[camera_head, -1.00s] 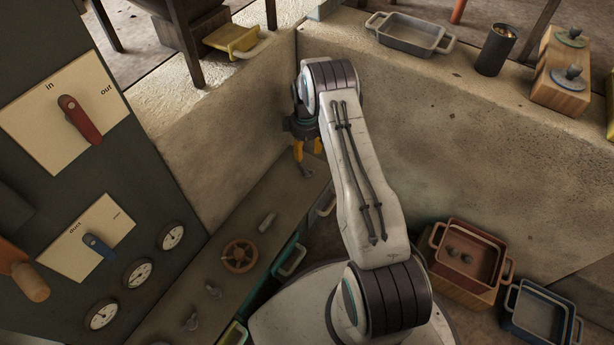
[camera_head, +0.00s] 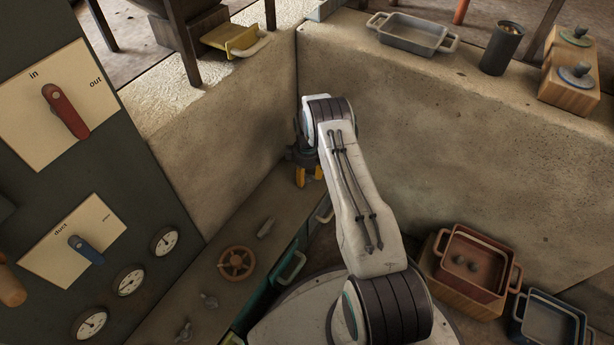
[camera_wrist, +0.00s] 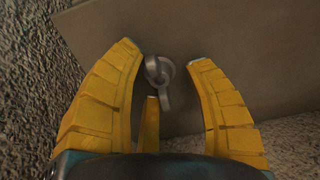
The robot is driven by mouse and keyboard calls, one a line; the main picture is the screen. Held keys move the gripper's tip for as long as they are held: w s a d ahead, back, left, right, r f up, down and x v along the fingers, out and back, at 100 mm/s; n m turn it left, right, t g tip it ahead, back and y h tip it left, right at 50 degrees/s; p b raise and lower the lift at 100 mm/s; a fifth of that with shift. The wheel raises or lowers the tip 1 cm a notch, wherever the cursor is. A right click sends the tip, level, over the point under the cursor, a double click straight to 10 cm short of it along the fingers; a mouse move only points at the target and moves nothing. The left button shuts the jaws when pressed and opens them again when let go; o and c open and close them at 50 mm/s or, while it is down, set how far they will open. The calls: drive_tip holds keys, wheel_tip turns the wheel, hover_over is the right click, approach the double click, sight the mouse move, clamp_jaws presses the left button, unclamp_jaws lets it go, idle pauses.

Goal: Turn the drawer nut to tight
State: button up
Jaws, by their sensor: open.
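A grey metal wing nut (camera_wrist: 160,76) shows in the wrist view, standing on a flat grey-brown surface. My gripper (camera_wrist: 165,56) is open, with its yellow fingers spread on both sides of the nut and a third finger below it in the picture. I see a gap between the nut and the side fingers; I cannot tell whether the lower finger touches it. In the head view my gripper (camera_head: 308,176) is low over the far end of the bench ledge (camera_head: 245,215), near the wall corner. The nut is hidden there. No label names it.
Concrete walls (camera_head: 225,160) close in the corner. The switch panel (camera_head: 100,170) stands at left.

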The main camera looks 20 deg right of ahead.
idle(0.3)
drive_tip(key=shift+s+f, duration=0.1)
clamp_jaws()
